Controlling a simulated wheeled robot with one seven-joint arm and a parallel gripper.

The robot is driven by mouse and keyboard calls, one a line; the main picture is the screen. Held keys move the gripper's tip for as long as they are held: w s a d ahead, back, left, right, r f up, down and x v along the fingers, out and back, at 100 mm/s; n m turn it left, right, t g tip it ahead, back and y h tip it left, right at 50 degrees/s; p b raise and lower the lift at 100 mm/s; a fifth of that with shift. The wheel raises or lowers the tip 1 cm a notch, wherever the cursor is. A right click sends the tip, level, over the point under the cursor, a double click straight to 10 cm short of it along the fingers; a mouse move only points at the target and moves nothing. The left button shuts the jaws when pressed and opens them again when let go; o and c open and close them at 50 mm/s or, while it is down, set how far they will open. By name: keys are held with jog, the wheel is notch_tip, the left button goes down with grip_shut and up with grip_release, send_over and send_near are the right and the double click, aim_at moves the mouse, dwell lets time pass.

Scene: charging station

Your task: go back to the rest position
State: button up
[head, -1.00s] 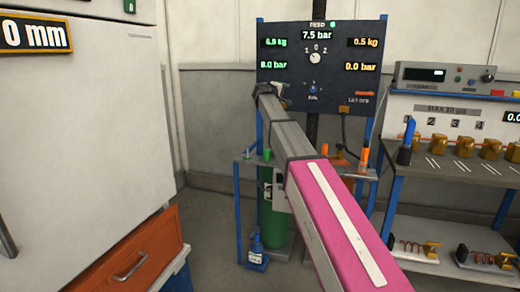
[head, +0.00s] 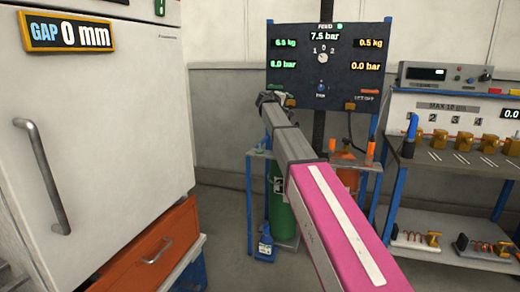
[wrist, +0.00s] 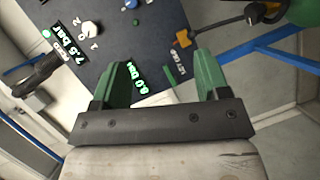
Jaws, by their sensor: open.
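My gripper (wrist: 163,85) shows in the wrist view with its two green fingers apart and nothing between them. Behind the fingers is the dark panel (wrist: 150,30) of the charging station, seen tilted. In the head view my arm reaches forward from the lower right, and my gripper (head: 268,98) is small at its far end, in front of the lower left of the panel (head: 345,75). The panel reads 7.5 bar at the top, 8.0 bar at left and 0.0 bar at right. A selector knob (head: 322,58) sits in its middle.
A white cabinet (head: 120,130) marked GAP 0 mm stands close on the left, above an orange drawer (head: 150,250). A shelf bench (head: 460,165) with brass fittings is at right. Floor at centre left is clear.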

jog(key=s+d+f+m+g+y, duration=0.1)
jog(key=s+d+f+g, duration=0.1)
jog(key=s+f, duration=0.65)
jog(key=s+d+f+m+g+y, duration=0.1)
jog(key=s+d+f+g+y, duration=0.2)
jog(key=f, duration=1)
jog(key=s+d+f+m+g, duration=0.1)
jog(key=s+d+f, duration=0.1)
jog(key=s+f, duration=0.7)
jog(key=s+f+m+g+y, duration=0.2)
jog(key=s+f+g+y, duration=0.1)
jog(key=s+f, duration=0.7)
jog(key=s+a+f+m+g+y, duration=0.1)
jog(key=s+f+m+g+y, duration=0.1)
jog(key=s+f, duration=0.9)
jog(key=s+g+y, duration=0.1)
jog(key=s, duration=0.5)
